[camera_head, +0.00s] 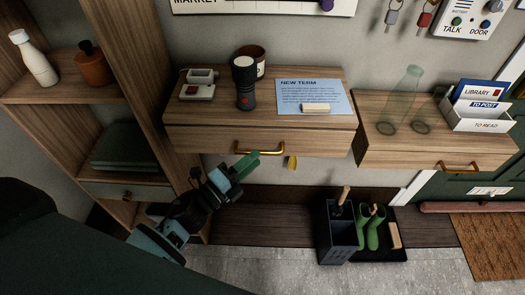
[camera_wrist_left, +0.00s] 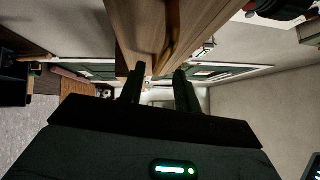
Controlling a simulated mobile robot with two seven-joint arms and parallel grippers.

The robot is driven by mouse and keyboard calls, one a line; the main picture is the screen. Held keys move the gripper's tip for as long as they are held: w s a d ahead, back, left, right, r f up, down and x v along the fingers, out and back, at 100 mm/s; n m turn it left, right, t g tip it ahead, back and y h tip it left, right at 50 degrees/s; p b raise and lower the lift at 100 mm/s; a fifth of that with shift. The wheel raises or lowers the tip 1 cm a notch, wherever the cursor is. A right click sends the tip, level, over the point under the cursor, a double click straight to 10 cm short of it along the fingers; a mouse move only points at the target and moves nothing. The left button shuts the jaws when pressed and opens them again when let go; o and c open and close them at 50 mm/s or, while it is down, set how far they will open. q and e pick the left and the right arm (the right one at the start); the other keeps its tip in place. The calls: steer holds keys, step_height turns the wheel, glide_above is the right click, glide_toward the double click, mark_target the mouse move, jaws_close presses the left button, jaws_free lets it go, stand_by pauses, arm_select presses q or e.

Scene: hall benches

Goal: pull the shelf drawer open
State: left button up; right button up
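The wall shelf's drawer (camera_head: 200,140) has a wooden front with a curved brass handle (camera_head: 262,151). The drawer front looks flush under the shelf top. My left gripper (camera_head: 246,164) is just below and in front of the handle's left part. In the left wrist view its two dark fingers (camera_wrist_left: 159,88) stand apart with nothing seen held. The brass handle (camera_wrist_left: 173,32) shows ahead of the gap between them, against the wood. I cannot tell whether a finger touches it. My right gripper is not in view.
A flashlight (camera_head: 244,84), a cup, a small device and a blue notice (camera_head: 312,97) are on the shelf. A second drawer shelf (camera_head: 400,150) hangs to the right. A bookcase (camera_head: 135,90) stands close at left. A boot tray (camera_head: 385,252) is below.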

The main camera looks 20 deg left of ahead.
mark_target(263, 152)
arm_select(q)
steer(key=shift+x, duration=2.2)
jaws_close()
